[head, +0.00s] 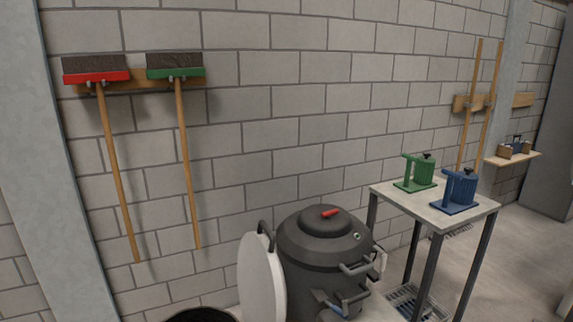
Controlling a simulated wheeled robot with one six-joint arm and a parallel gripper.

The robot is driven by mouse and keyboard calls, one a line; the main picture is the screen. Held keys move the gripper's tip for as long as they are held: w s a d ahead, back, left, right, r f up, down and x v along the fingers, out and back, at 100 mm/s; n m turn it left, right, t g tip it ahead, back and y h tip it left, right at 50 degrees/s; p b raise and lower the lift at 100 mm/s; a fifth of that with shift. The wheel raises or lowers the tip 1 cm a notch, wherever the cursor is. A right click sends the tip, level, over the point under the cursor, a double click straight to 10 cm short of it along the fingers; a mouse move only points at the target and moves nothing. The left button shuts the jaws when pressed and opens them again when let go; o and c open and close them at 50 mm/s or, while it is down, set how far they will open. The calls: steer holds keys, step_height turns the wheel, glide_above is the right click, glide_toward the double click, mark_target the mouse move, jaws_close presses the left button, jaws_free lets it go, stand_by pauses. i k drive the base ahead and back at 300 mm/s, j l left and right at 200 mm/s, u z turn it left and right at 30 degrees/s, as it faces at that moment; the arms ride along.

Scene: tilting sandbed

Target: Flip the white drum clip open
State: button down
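A dark grey drum (304,266) with a domed lid and a red grip (330,212) on top stands at the lower middle of the head view. A small whitish piece (380,260) shows at the drum's right side, partly behind a dark bracket (356,268); it looks like the white clip, but it is too small to tell whether it is open or shut. A lower bracket (352,299) with a blue part (333,307) shows on the drum's front. The drum's bottom is cut off by the picture edge. My gripper is not in view.
A round white disc (262,283) stands upright at the drum's left. A metal table (424,203) at right bears a green device (418,173) and a blue device (456,190). Brooms hang on the block wall. Open floor (535,250) lies at far right.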

mark_target(384, 255)
steer(key=i+l+z, duration=0.1)
steer(key=i+z, duration=0.3)
steer(key=i, duration=0.7)
